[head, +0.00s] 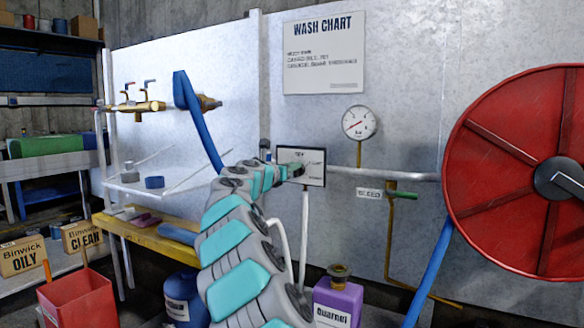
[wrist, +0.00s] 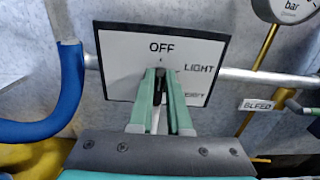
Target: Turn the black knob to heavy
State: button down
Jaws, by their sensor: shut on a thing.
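A white dial panel (wrist: 122,75) with a dark frame carries the labels OFF at the top and LIGHT at the right. A third label lower right is too blurred and partly covered to read. The panel (head: 314,156) also shows in the head view, on the grey pipe. My gripper (wrist: 160,74) has its green fingers closed together at the panel's centre, on the black knob (wrist: 160,73), which is mostly hidden between the tips. A small mark above the tips sits below OFF. In the head view my gripper (head: 297,170) reaches the panel from the left.
A pressure gauge (head: 359,122) and a BLEED valve (head: 404,196) are right of the panel. A large red hose reel (head: 490,130) stands further right. A blue hose (wrist: 70,85) hangs left of the panel. A purple container (head: 338,298) stands below.

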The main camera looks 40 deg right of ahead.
aim_at(303, 174)
jog(key=shift+m, duration=0.4)
jog(key=m+b, duration=0.2)
jog(key=m, duration=0.1)
jog(key=s+m+b, duration=0.1)
jog(key=m+b, duration=0.1)
jog(key=m, duration=0.1)
jog(key=f+m+b, duration=0.1)
jog(key=m+b, duration=0.1)
jog(key=m, duration=0.1)
jog(key=shift+s+d+f, duration=0.1)
jog(key=shift+s+d, duration=0.1)
jog(key=m+b, duration=0.1)
jog(key=m, duration=0.1)
jog(key=m+b, duration=0.2)
jog(key=shift+s+f, duration=0.15)
jog(key=shift+f, duration=0.2)
jog(key=m+b, duration=0.2)
jog(key=f+m+b, duration=0.1)
jog(key=m+b, duration=0.1)
jog(key=m, duration=0.1)
jog(key=shift+d+b, duration=0.1)
jog(key=shift+b, duration=0.25)
jog(key=shift+f+m+b, duration=0.1)
jog(key=shift+m+b, duration=1.3)
jog(key=shift+m, duration=1.2)
